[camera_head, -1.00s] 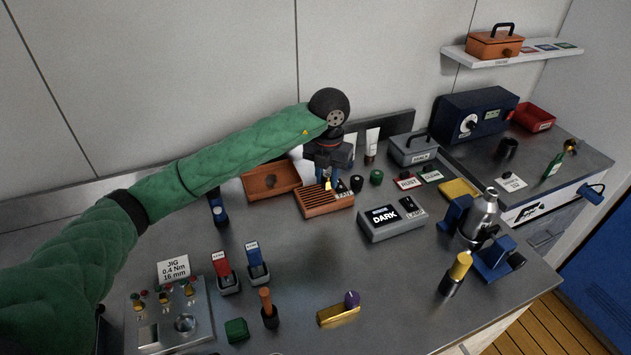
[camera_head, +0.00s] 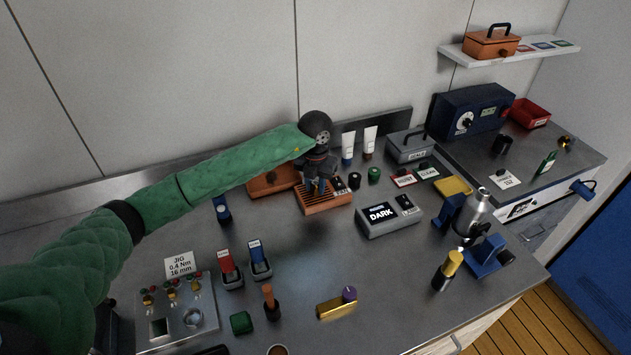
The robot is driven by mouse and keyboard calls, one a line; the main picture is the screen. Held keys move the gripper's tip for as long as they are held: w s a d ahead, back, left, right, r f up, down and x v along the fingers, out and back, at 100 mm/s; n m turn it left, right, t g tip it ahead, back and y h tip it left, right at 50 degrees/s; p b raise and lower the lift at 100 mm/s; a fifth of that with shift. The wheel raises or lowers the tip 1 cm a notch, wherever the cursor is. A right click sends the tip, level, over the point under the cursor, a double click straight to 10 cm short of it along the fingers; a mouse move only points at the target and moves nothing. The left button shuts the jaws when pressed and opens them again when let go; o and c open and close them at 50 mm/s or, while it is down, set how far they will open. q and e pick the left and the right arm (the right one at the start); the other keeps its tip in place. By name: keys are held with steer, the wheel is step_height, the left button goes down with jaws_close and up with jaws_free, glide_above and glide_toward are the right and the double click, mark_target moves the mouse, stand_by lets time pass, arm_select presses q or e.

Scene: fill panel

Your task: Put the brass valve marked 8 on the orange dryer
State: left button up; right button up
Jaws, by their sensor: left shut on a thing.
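The orange dryer (camera_head: 325,207) is a low block with dark slots on top, standing near the back of the bench. My left gripper (camera_head: 317,190) points down over its back part, fingers at or just above the slots. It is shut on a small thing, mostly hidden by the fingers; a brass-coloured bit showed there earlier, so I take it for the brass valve. Its marking cannot be read, and I cannot tell whether it touches the dryer. More small brass pieces with coloured tops stand on the grey jig (camera_head: 205,322) at front left. My right gripper is not in view.
An orange tray (camera_head: 262,186) is close behind the dryer on its left. A dark and a green cap (camera_head: 374,175) and a grey DARK box (camera_head: 385,222) are to its right. Two tubes (camera_head: 348,147) stand behind.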

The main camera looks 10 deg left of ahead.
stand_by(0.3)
arm_select(q)
steer(key=shift+f, duration=0.1)
steer(key=o, duration=1)
steer(key=shift+o, duration=0.2)
